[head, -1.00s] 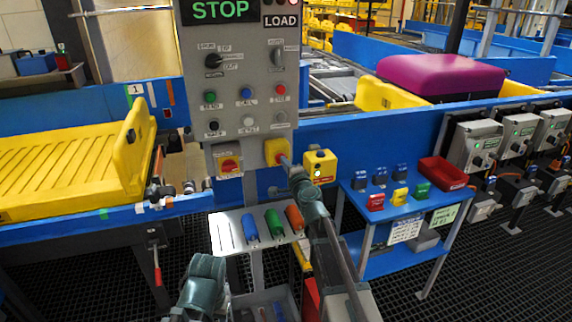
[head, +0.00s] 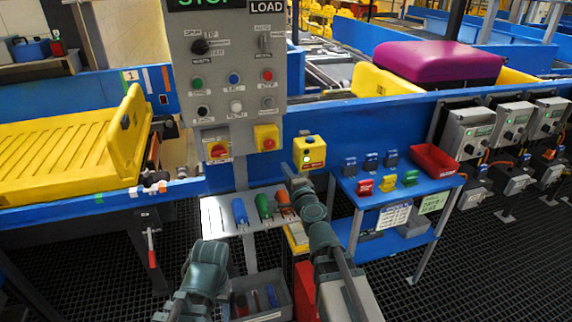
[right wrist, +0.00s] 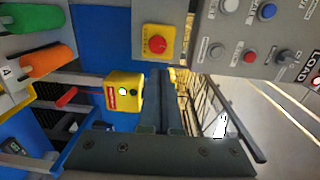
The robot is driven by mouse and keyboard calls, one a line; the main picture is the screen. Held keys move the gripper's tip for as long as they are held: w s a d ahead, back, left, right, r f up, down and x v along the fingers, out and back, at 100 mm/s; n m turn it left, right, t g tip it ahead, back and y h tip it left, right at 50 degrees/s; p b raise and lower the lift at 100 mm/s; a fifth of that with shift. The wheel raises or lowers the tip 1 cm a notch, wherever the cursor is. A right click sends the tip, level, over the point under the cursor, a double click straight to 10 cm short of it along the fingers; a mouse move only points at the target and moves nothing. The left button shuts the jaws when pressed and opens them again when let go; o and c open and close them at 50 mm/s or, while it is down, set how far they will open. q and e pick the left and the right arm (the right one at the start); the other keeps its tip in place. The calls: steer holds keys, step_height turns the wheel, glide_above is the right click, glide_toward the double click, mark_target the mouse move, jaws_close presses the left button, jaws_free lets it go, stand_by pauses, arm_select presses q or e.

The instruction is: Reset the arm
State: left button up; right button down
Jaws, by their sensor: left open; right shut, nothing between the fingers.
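My right gripper (head: 288,172) reaches up from the bottom centre in the head view, below and in front of the control panel (head: 225,75). In the right wrist view its two fingers (right wrist: 161,76) lie close together, shut and empty. They point between the red button on the yellow plate (right wrist: 157,44) and the yellow box (right wrist: 124,91), apart from both as far as I can tell. The red button also shows in the head view (head: 267,140). My left gripper (head: 182,300) is low at the bottom left, clear of the panel; its fingers are hard to make out.
A shelf with blue, green and orange handles (head: 212,218) stands below the panel. A grey bin (head: 262,298) is under it. A blue table (head: 350,188) with several small blocks and a red bin (head: 436,164) stands at right. A yellow tray (head: 60,150) lies at left.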

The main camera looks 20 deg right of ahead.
steer(key=shift+a, duration=0.1)
steer(key=s+a+f+n+g+y+p, duration=0.2)
steer(key=s+a+f+n+g+y, duration=0.15)
steer(key=a+n, duration=0.45)
steer(key=s+a+f+n+g+y+p, duration=0.2)
steer(key=s+a+f+n+g+y, duration=0.25)
steer(key=a, duration=0.65)
steer(key=s+f+n+g+h+p, duration=0.2)
steer(key=s+f+n+g+h, duration=0.25)
steer(key=s, duration=0.45)
arm_select(q)
step_height(320, 180, up, 7)
steer(key=p, duration=0.1)
arm_select(e)
steer(key=s+d+f+n+g+h, duration=0.1)
steer(key=s+d+n+g+h, duration=0.3)
steer(key=s, duration=0.5)
steer(key=shift+s+d+f+g+h, duration=0.25)
steer(key=shift+s+d+g+h, duration=0.1)
steer(key=shift+d+g+h, duration=0.5)
arm_select(q)
steer(key=shift+r, duration=0.1)
steer(key=shift+c, duration=0.3)
